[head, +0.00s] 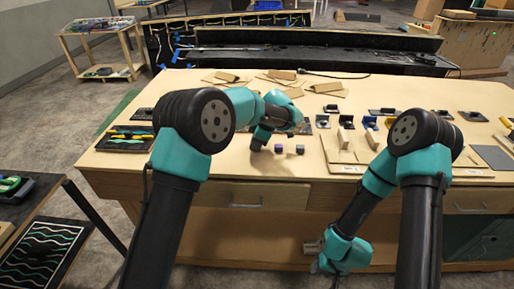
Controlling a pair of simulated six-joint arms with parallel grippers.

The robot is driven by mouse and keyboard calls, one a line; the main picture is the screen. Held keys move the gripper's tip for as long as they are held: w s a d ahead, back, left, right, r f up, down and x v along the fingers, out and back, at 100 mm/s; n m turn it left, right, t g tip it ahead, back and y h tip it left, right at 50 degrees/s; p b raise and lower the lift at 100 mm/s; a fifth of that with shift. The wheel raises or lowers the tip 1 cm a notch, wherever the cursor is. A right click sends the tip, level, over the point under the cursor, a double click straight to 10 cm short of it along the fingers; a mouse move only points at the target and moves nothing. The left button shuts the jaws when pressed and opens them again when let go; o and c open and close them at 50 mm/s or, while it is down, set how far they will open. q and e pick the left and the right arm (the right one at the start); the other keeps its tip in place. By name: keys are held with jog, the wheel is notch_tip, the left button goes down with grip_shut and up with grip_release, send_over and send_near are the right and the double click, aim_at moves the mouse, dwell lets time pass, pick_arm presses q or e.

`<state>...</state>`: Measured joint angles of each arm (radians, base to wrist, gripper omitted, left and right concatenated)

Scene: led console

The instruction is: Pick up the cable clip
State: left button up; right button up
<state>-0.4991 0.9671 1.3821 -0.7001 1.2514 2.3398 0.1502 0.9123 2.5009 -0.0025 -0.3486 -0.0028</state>
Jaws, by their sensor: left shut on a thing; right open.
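My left gripper (257,146) is low over the front middle of the wooden table, pointing down. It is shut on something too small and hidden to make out. Two small dark purplish blocks, one (278,148) and another (300,149), stand on the table just right of it. I cannot tell which small thing is the cable clip. My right gripper (314,248) is open, below the table's front edge and away from the tabletop things.
The wooden table (220,165) has flat cardboard pieces (280,75) at the back. Dark fixtures (382,111) and small upright wooden blocks stand right of centre. A dark tray with coloured tools (128,138) lies at the left end.

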pick_arm(q)
jog(key=shift+c, duration=0.8)
jog(key=shift+r, duration=0.1)
jog(key=shift+r, duration=1.75)
jog(key=s+r, duration=0.1)
jog(key=s, duration=1.5)
jog(key=shift+r, duration=0.15)
